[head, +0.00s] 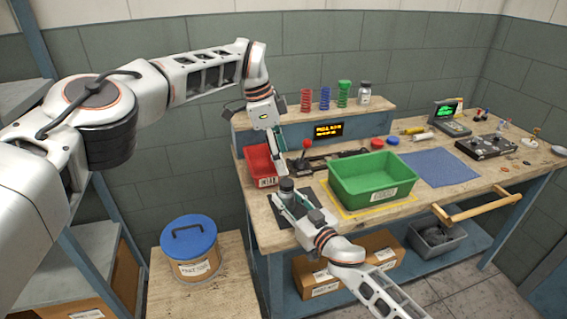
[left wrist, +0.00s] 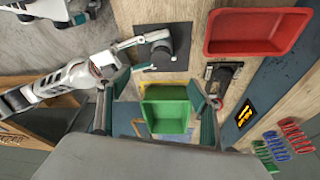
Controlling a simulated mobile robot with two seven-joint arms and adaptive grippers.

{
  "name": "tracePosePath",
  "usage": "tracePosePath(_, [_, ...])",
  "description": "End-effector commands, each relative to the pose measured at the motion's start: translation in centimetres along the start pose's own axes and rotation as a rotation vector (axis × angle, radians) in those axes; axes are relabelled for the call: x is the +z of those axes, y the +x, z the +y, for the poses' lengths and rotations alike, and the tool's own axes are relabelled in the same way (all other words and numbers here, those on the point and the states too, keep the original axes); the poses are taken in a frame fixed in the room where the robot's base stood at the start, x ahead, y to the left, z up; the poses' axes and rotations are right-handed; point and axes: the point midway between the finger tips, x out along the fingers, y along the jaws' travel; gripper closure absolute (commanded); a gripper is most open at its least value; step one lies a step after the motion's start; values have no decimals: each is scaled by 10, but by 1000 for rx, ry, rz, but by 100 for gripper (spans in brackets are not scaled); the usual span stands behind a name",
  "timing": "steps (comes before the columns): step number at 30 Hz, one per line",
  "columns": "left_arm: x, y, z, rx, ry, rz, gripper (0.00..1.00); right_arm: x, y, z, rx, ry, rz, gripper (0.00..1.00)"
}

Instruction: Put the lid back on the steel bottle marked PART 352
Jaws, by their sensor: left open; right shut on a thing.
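A dark grey, round bottle-like container (head: 287,187) stands on a black mat at the bench's left front; its mark cannot be read. In the left wrist view it is a dark round shape (left wrist: 161,48) seen from above; I cannot tell whether a lid sits on it. My right gripper (head: 289,200) is shut on this container from the front. My left gripper (head: 279,143) is open and empty, above and behind it, near the red bin (head: 260,165). No separate lid for the container can be made out with certainty.
A green bin (head: 372,193) stands right of the black mat (head: 268,212). Behind are a red-knobbed lever device (head: 305,158) and a shelf with springs and a labelled jar (head: 364,93). Red and blue round pieces (head: 392,140) lie near a blue mat (head: 438,167). A blue-lidded bucket (head: 190,248) stands lower left.

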Motion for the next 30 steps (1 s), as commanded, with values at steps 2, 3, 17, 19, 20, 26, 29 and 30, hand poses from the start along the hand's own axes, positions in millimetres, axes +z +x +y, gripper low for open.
tracePosePath(2, [0,-20,-1,-4,-1,1,35,2,0,0,0,1,-3,100])
tracePosePath(3, [0,-28,-2,-5,-1,1,35,2,0,0,0,1,-3,100])
tracePosePath(17, [0,-88,0,-1,-1,0,35,2,0,0,0,1,-2,100])
tracePosePath(19, [0,-90,0,-1,-1,0,35,2,0,0,0,1,-2,100])
tracePosePath(20, [0,-90,0,-1,-1,0,35,2,0,0,0,1,-2,100])
tracePosePath(26, [0,-90,0,-1,-1,0,35,2,0,0,0,1,-2,100])
tracePosePath(29, [0,-90,0,-1,-1,0,35,2,0,0,0,1,-2,48])
tracePosePath(30, [0,-90,0,-1,-1,0,35,1,0,0,0,1,-2,48])
